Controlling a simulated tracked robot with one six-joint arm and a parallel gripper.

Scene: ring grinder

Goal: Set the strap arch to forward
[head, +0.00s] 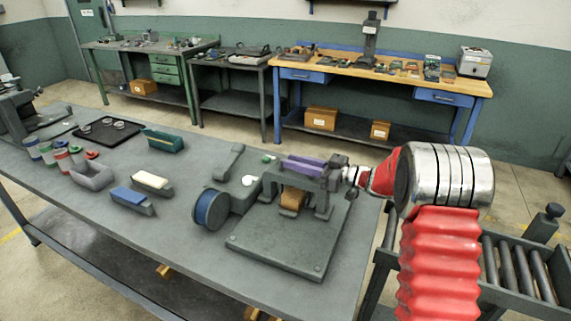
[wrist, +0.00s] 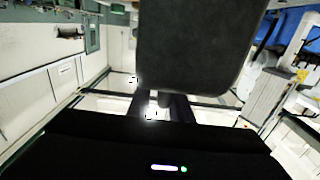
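The ring grinder stands on a grey base plate (head: 275,245) on the bench. A grey arch (head: 322,183) with two legs stands over an orange-brown block (head: 291,200), with a purple piece (head: 304,166) along its top. I take this arch to be the strap arch; I cannot tell which setting it is in. My gripper (head: 343,175) is at the arch's right end, close to or touching it. In the wrist view a dark grey slab (wrist: 195,45) fills the upper middle, close to the camera. The fingertips are mostly hidden, so their opening and any hold are unclear.
A blue-faced wheel (head: 211,209) and a grey lever (head: 229,161) are left of the arch. Blue (head: 128,196), cream (head: 151,179) and teal (head: 164,140) blocks, cups and a black tray (head: 107,132) lie further left. A roller stand (head: 515,270) is at right.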

